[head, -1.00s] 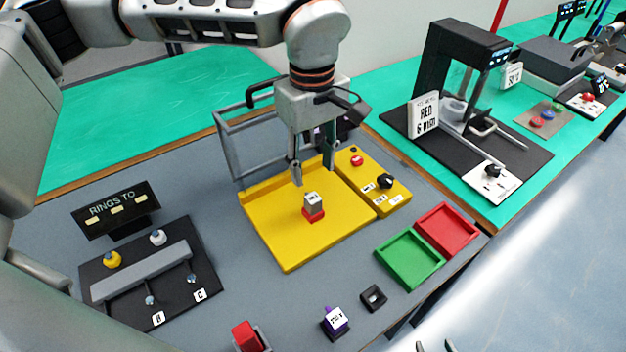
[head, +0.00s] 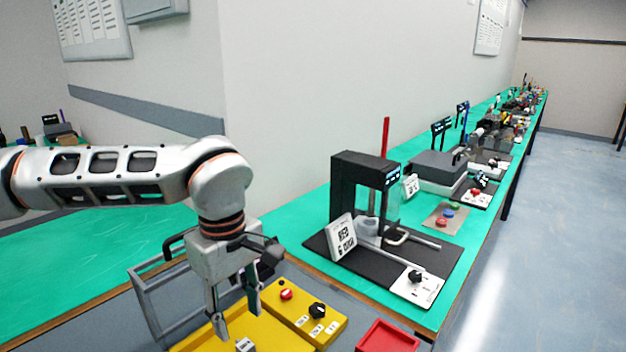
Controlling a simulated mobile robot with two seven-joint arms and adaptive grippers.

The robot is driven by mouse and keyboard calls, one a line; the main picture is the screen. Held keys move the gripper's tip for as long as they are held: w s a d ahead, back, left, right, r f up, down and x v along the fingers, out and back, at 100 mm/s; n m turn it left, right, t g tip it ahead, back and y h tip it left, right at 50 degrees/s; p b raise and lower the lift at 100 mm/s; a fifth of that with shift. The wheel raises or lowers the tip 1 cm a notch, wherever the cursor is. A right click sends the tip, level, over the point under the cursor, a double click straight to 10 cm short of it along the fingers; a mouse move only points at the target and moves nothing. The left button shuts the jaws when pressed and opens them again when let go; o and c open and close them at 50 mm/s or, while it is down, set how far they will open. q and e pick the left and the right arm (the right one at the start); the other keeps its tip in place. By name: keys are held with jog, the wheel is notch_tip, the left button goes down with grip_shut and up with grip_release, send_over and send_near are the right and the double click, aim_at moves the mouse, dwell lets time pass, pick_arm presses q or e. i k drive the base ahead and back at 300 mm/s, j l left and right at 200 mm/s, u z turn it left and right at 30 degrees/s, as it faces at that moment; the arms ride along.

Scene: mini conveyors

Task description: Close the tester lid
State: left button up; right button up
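The open grey frame (head: 143,305) with a black handle stands raised at the back left of the yellow base (head: 285,335); it looks like the tester lid. A small block (head: 245,345) with a white label on top sits on the base, cut by the bottom edge of the head view. My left gripper (head: 237,318) points down over the base, to the right of the raised frame, near the block. Its fingers are apart with nothing visible between them. It does not appear to hold the frame or handle. My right gripper is out of view.
A yellow control box (head: 300,322) with a red button and black knob adjoins the base on the right. A red tray (head: 388,338) lies beyond it. A black stand (head: 362,172) on a dark mat is farther right. More stations line the green bench.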

aim_at(167, 252)
jog(key=k+l, duration=0.2)
jog(key=k, duration=0.25)
jog(key=k+l, duration=0.2)
jog(key=k, duration=0.25)
jog(key=k+l, duration=0.2)
jog(key=k, duration=0.25)
